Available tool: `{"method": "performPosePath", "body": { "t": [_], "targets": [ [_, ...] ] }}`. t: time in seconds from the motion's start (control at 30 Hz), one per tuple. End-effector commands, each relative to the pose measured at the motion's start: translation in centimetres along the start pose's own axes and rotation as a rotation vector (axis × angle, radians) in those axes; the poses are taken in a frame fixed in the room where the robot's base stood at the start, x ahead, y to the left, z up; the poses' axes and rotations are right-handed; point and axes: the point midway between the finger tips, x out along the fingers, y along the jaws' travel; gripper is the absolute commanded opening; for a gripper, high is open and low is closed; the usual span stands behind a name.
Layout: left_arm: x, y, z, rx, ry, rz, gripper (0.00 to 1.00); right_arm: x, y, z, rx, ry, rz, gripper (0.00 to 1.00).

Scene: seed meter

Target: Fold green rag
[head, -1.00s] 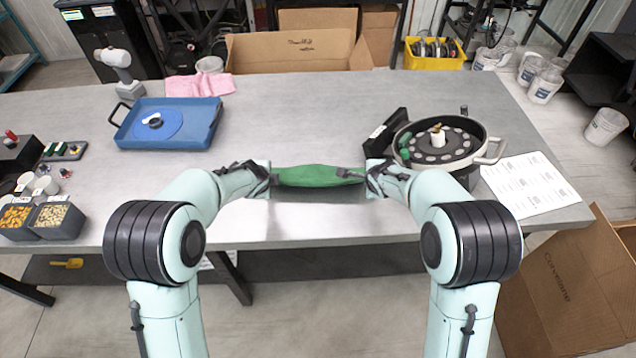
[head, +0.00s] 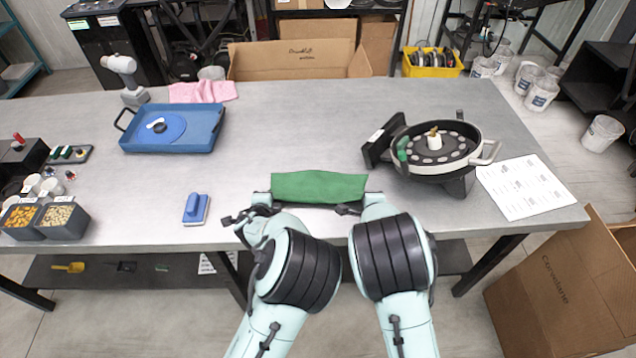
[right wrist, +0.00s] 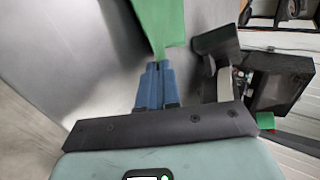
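The green rag (head: 318,187) is stretched as a wide band between my two grippers, near the table's front edge. My left gripper (head: 266,198) is at the rag's left end; its fingertips are small here, but it appears shut on the rag. My right gripper (head: 357,207) is at the rag's right end. In the right wrist view, the blue fingers of my right gripper (right wrist: 156,72) are together on a corner of the green rag (right wrist: 160,25). I cannot tell how much of the rag touches the table.
The seed meter (head: 437,150) stands right of the rag, close to my right gripper. A paper sheet (head: 525,187) lies farther right. A blue tray (head: 205,138) and pink cloth (head: 203,92) are behind. The table's middle (head: 300,125) is clear.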

Motion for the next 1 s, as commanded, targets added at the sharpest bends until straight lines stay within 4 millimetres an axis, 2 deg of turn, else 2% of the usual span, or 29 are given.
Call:
{"method": "performPosePath", "body": {
  "t": [0.3, 0.37, 0.43, 0.47, 0.83, 1.0],
  "targets": [
    [0.0, 0.0, 0.1, 0.001, -0.002, -0.011, 0.0, 0.0, 0.0, -0.1, 0.0, 0.002, -0.009, 0.0],
    [0.0, 0.0, 0.1, 0.001, -0.002, -0.01, 0.19, 0.0, 0.0, -0.1, 0.0, 0.002, -0.009, 0.18],
    [0.0, 0.0, 0.1, 0.001, -0.001, -0.01, 0.41, 0.0, 0.0, 0.0, 0.0, 0.002, -0.009, 0.41],
    [0.0, 0.0, 0.1, 0.001, -0.001, -0.01, 0.47, 0.0, 0.0, 0.0, 0.0, 0.002, -0.009, 0.47],
    [-0.1, -0.1, 0.1, 0.0, -0.001, -0.01, 0.47, -0.1, 0.0, 0.0, 0.001, 0.001, -0.009, 0.47],
    [-1.8, -1.2, 0.0, -0.005, 0.002, -0.013, 0.47, -1.8, -1.2, 0.1, 0.006, -0.002, -0.012, 0.47]
  ]
}}
